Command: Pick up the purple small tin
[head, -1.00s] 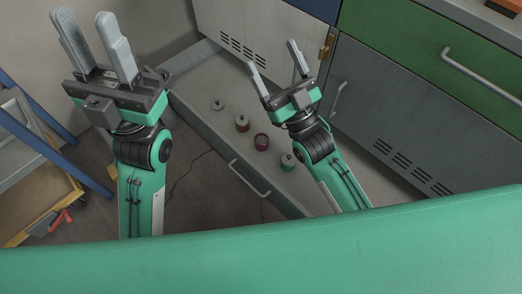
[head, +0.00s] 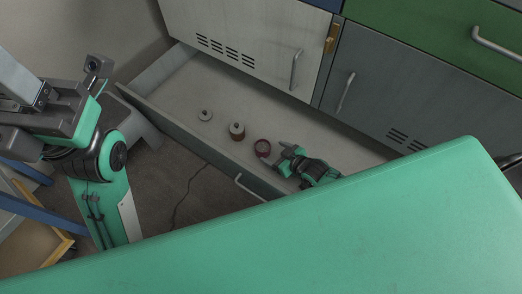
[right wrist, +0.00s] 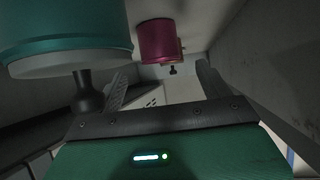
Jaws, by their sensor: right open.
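The purple small tin (head: 262,146) stands in the open drawer in the head view. It is the magenta tin (right wrist: 158,42) in the right wrist view, beyond the fingers and roughly in line with the gap between them. My right gripper (head: 275,154) is low in the drawer, just right of the purple tin, open and with nothing seen between its fingers. Its fingers also show in the right wrist view (right wrist: 163,82). My left gripper (head: 22,88) is at the left edge of the head view, partly cut off, so its opening is unclear.
The drawer's front wall (head: 195,143) runs alongside.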

